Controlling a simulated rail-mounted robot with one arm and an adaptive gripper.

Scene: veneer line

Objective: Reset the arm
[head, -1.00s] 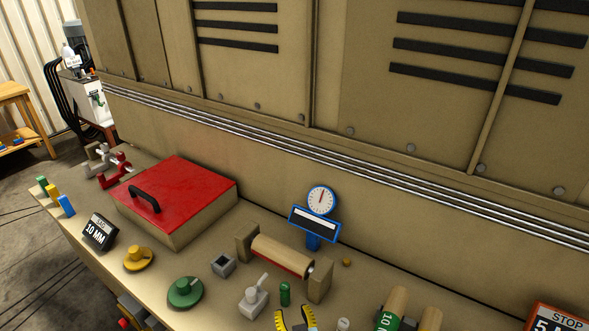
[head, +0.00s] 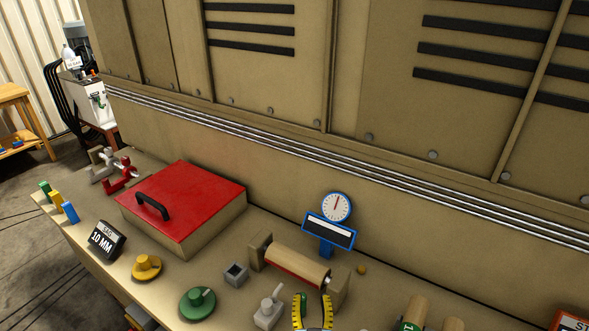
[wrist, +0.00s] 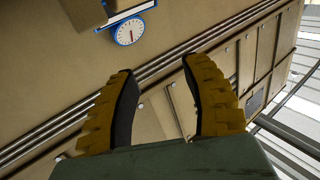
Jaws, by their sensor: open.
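My gripper (head: 313,306) shows at the bottom edge of the head view, with yellow and black fingers. The fingers stand apart with nothing between them. The gripper is in front of the roller in its beige holder (head: 296,265). In the wrist view my gripper (wrist: 160,90) is also open and empty, with the beige machine wall beyond it. The rest of my arm is out of the head view.
A red-lidded box (head: 190,195) with a black handle, a yellow knob (head: 146,266), a green knob (head: 197,302) and a grey lever (head: 268,308) stand on the beige ledge. A blue-framed dial gauge (head: 337,207) stands behind the roller. A "10 MM" sign (head: 105,241) is at the left.

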